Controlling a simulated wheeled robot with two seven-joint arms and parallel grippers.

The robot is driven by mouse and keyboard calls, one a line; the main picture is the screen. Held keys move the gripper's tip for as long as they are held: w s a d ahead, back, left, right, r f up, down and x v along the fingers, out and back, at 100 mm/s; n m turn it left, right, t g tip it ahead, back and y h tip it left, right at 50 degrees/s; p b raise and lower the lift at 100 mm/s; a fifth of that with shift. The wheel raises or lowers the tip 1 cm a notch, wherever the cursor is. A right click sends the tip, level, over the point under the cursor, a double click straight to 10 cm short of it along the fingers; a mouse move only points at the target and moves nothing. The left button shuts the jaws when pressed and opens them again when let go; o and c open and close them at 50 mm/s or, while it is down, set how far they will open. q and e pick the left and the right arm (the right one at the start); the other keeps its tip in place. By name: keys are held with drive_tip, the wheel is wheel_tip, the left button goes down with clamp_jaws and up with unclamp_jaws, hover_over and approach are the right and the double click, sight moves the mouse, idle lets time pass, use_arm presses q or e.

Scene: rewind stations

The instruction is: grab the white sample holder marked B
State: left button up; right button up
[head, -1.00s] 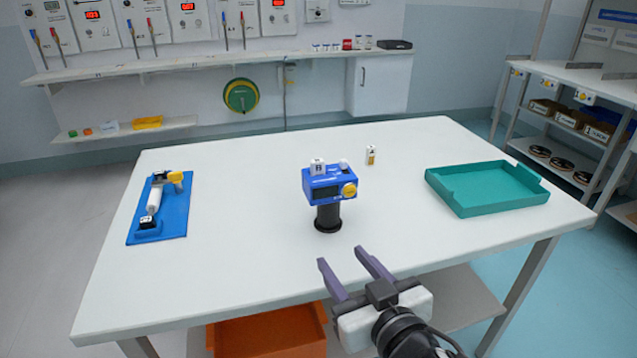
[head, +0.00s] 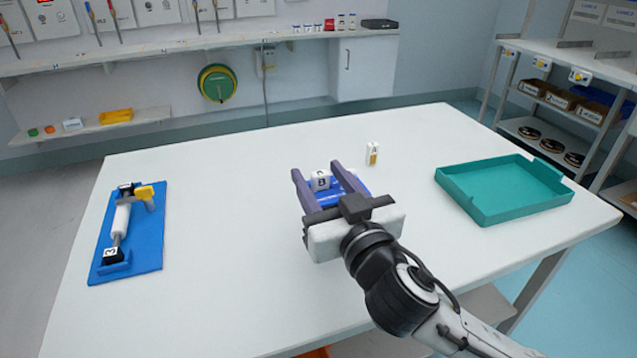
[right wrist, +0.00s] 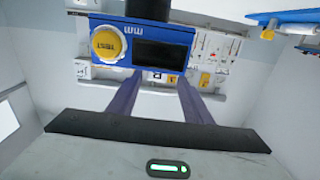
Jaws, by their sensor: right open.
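The gripper body hides most of the tester. In the right wrist view, the tester (right wrist: 180,45) shows upside down with its yellow button and dark screen. My left gripper is out of view.
A small white-and-amber holder (head: 373,154) stands behind the tester. A teal tray (head: 480,207) is at the right of the table (head: 230,260). A blue board (head: 150,245) with a white cylinder and yellow part lies at the left. The table between is clear.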

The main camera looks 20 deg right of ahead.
drive_tip(key=w, duration=0.5)
drive_tip(key=shift+w+d+f, duration=0.15)
drive_tip(key=shift+w+f, duration=0.05)
drive_tip(key=shift+w, duration=0.2)
drive_tip(key=c, duration=1.1)
